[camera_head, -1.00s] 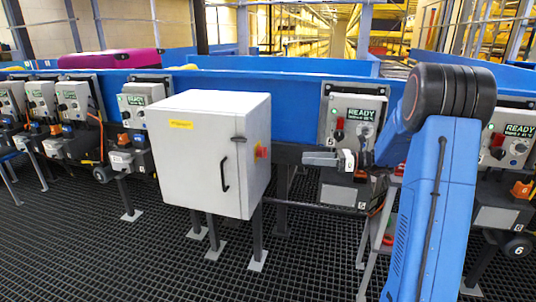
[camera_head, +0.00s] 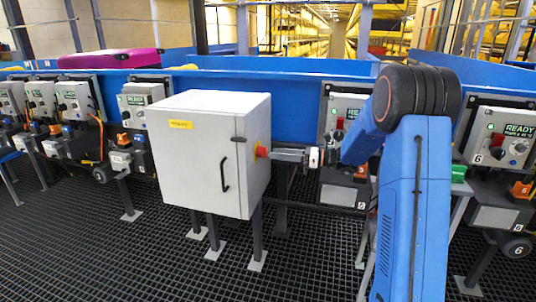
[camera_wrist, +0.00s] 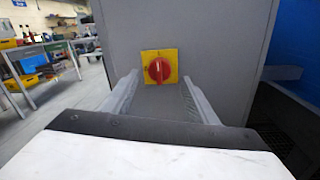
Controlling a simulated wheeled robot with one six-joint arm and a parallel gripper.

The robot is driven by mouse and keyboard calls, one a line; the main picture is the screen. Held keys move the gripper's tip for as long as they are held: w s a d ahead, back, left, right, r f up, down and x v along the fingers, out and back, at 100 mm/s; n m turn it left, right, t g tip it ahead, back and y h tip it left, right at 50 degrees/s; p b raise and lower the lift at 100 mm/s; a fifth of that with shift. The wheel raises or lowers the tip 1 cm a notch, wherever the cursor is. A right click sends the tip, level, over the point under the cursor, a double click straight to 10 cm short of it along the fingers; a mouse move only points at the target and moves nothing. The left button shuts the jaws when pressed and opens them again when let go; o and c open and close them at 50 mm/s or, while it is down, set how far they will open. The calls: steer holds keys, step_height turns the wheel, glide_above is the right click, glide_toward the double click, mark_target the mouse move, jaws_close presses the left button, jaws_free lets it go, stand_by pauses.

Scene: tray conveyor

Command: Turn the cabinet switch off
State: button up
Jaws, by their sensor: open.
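The cabinet (camera_head: 205,155) is a light grey box on legs with a black door handle and a yellow label on its front. Its switch (camera_wrist: 159,70) is a red rotary knob on a yellow square plate on the cabinet's side wall. The red knob's grip stands about upright in the wrist view. The switch also shows edge-on in the head view (camera_head: 262,151). My gripper (camera_head: 285,156) is open, level with the switch and just right of it. In the wrist view the fingers (camera_wrist: 160,90) lie apart to either side below the knob, with nothing between them.
A control box with a green display (camera_head: 348,112) stands behind my arm, and another (camera_head: 508,135) is at the right. A blue conveyor wall (camera_head: 290,95) runs behind the cabinet. Workbenches (camera_wrist: 40,60) show at left in the wrist view. Dark grated floor (camera_head: 100,250) lies in front.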

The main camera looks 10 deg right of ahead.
mark_target(263, 152)
steer(key=shift+x, duration=2.3)
steer(key=c, duration=1.1)
